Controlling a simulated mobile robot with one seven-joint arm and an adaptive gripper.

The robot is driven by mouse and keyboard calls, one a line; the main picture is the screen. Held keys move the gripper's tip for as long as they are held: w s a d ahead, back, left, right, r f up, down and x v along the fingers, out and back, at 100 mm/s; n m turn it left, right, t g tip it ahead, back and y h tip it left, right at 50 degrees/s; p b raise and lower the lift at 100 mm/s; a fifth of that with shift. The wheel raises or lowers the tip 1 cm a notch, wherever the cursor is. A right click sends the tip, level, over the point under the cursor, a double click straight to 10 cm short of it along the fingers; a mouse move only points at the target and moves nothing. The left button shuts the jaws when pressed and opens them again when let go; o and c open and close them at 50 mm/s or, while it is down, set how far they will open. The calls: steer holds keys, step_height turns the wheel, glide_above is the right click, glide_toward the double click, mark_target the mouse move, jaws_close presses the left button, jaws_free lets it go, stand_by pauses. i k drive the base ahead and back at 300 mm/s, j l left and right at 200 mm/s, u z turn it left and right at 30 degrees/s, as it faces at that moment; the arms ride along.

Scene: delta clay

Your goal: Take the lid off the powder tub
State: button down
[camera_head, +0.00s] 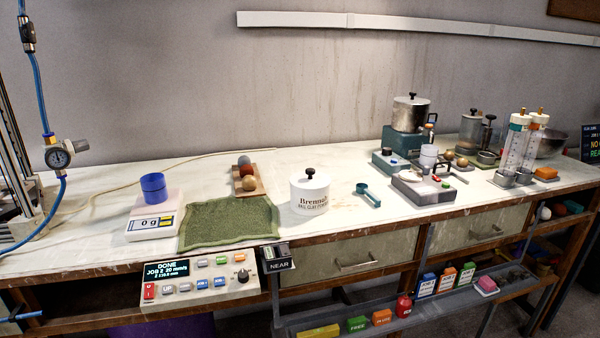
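The powder tub (310,199) is a white round tub with dark lettering that reads "Brennab" and a smaller line ending in clay powder. It stands upright on the bench, right of the green mat. Its white lid (310,182) is on top, with a black knob (310,171) at the centre. A teal scoop (368,194) lies on the bench just right of the tub. My gripper is not in view.
Left of the tub are a green mat (230,225), a board with several balls (260,190) and a scale (156,220) bearing a blue cup (153,188). Pots and devices crowd the right. The bench (340,165) behind the tub is clear.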

mark_target(309, 179)
steer(key=i+l, duration=0.15)
steer(key=l, duration=0.25)
steer(key=i+l, duration=0.15)
steer(key=l, duration=0.25)
steer(key=i+l, duration=0.15)
steer(key=l, duration=0.2)
steer(key=i+l, duration=0.15)
steer(key=l, duration=0.25)
steer(key=i+l, duration=0.2)
steer(key=i, duration=0.15)
steer(key=i+l+u, duration=0.1)
steer(key=i, duration=0.25)
steer(key=l, duration=0.1)
